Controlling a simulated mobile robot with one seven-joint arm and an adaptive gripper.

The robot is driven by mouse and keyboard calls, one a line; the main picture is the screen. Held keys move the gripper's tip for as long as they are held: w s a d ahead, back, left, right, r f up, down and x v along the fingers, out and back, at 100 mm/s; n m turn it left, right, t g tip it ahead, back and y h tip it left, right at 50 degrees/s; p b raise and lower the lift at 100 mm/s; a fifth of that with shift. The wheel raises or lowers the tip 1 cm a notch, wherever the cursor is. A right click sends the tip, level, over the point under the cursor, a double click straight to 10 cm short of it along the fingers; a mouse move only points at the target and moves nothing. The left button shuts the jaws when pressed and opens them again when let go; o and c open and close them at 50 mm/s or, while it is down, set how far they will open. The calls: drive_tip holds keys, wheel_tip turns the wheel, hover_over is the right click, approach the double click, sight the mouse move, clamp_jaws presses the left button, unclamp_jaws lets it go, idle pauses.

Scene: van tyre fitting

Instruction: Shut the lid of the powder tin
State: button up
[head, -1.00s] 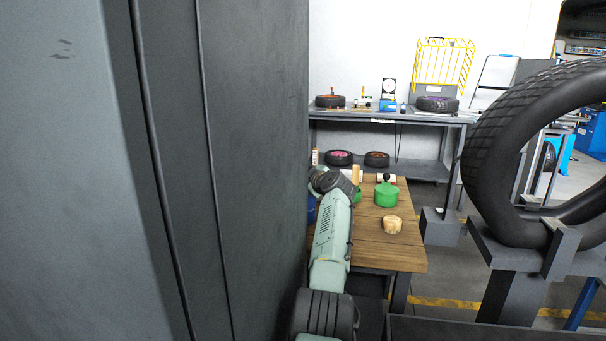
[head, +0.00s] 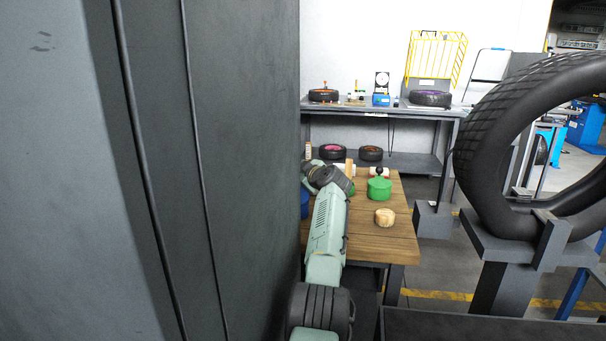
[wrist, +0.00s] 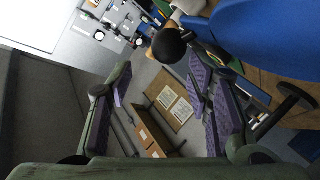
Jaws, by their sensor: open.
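A green round tin (head: 379,189) stands on the wooden table, with a black knob above it. A blue thing (head: 304,203) shows partly at the table's left edge, cut off by the dark panel and my arm. I cannot tell for sure which is the powder tin, or how its lid stands. In the wrist view, a large blue surface (wrist: 275,42) fills the upper right, close by, with a black ball (wrist: 168,46) to its left. My gripper (wrist: 161,90) is open, with nothing between its purple-padded fingers. The head view does not show its fingertips clearly.
A pale round block (head: 384,217) sits near the front of the wooden table (head: 370,245). A tall dark panel (head: 240,170) stands close on the left. A large tyre (head: 480,150) on a stand is at the right. A grey bench (head: 430,113) stands behind.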

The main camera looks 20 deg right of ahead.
drive_tip(key=shift+s, duration=0.1)
drive_tip(key=v, duration=1.2)
drive_tip(key=shift+c, duration=0.5)
